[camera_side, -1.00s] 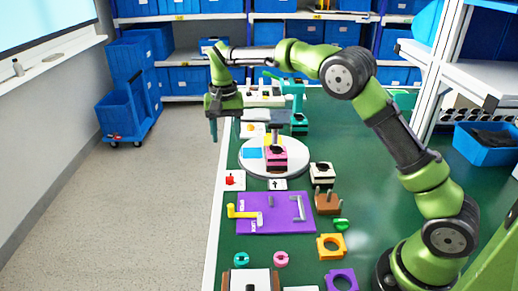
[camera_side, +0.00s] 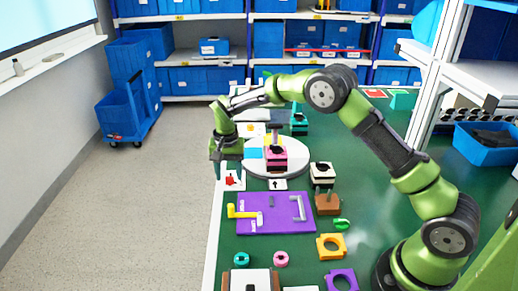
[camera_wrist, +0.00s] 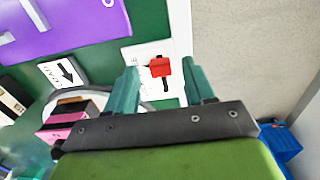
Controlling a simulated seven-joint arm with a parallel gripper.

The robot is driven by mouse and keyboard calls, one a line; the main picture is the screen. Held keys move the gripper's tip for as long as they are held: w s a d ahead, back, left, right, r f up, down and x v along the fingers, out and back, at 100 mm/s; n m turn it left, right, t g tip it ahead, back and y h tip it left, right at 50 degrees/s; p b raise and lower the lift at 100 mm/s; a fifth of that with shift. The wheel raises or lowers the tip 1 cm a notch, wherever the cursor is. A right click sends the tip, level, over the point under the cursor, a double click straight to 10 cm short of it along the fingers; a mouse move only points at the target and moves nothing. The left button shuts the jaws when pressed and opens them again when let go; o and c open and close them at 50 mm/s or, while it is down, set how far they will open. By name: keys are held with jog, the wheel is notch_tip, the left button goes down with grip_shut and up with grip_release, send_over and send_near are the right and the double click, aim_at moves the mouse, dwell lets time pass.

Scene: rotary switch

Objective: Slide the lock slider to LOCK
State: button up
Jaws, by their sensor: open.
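My gripper (camera_side: 229,170) is open and points down above the left edge of the green table. Its two teal fingers (camera_wrist: 161,72) show apart in the wrist view, with a red knob (camera_wrist: 161,68) on a white plate (camera_wrist: 148,50) appearing between them. I cannot tell whether they touch it. In the side view the red knob (camera_side: 231,181) is just below the fingers. A purple board (camera_side: 280,222) nearer the camera bears a yellow lever-like slider (camera_side: 240,212) at its left and white lettering. Part of this board (camera_wrist: 60,25) is at the wrist view's upper left.
A white round disc (camera_side: 300,167) with a pink block (camera_side: 276,157) stands right of my gripper. A small white arrow card (camera_side: 277,184) lies nearby. Grey handles (camera_side: 300,209) stand up from the purple board. Bare floor lies left of the table edge.

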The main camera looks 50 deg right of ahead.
jog(key=shift+f, duration=0.9)
jog(key=shift+c, duration=0.3)
grip_shut()
